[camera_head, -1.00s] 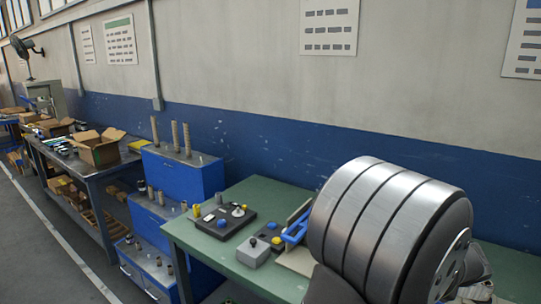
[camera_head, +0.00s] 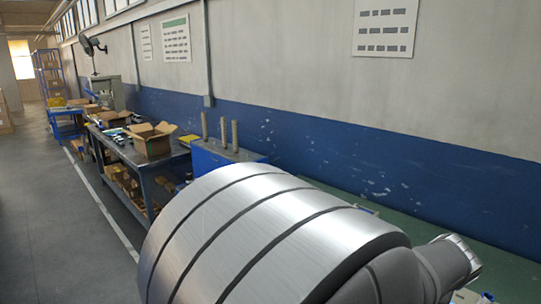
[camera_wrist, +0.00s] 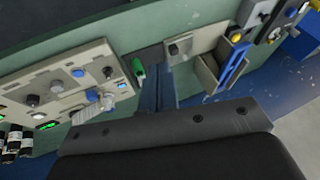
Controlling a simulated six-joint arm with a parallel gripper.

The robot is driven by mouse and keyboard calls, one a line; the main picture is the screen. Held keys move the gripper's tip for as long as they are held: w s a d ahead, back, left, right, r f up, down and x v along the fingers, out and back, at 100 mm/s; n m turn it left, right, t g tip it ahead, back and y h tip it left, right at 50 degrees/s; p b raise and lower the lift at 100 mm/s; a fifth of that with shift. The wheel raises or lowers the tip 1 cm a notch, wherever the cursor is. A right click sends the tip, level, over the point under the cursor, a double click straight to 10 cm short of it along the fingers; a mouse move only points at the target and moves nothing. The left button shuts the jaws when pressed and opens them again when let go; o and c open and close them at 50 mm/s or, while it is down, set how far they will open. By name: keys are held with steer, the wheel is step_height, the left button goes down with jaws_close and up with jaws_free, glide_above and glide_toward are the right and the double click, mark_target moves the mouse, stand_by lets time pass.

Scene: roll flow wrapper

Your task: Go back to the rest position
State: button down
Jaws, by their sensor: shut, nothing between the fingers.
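My gripper (camera_wrist: 158,85) shows in the wrist view as narrow dark fingers, close together, beyond the dark gripper body at the bottom. It is shut with nothing visible between the fingers. It hangs over a green-topped bench (camera_wrist: 140,30), apart from the parts there as far as I can tell. In the head view, the big silver banded link of my arm fills the lower middle and hides most of the green bench (camera_head: 505,265). The fingers are hidden in that view.
In the wrist view, a control panel (camera_wrist: 62,82) with knobs and buttons lies left; a holder with a blue handle (camera_wrist: 234,63) is upper right. In the head view, a blue cabinet (camera_head: 205,163), a workbench (camera_head: 172,166) with an open box (camera_head: 153,146), and clear floor lie left.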

steer(key=s+a+f+n+h, duration=0.1)
steer(key=s+a, duration=0.5)
steer(key=a, duration=0.4)
steer(key=s+a+f+n+g+h, duration=0.1)
steer(key=s+a, duration=0.6)
steer(key=a, duration=0.3)
steer(key=shift+a+f, duration=0.15)
steer(key=shift+f, duration=0.2)
stand_by(0.4)
steer(key=shift+s, duration=0.1)
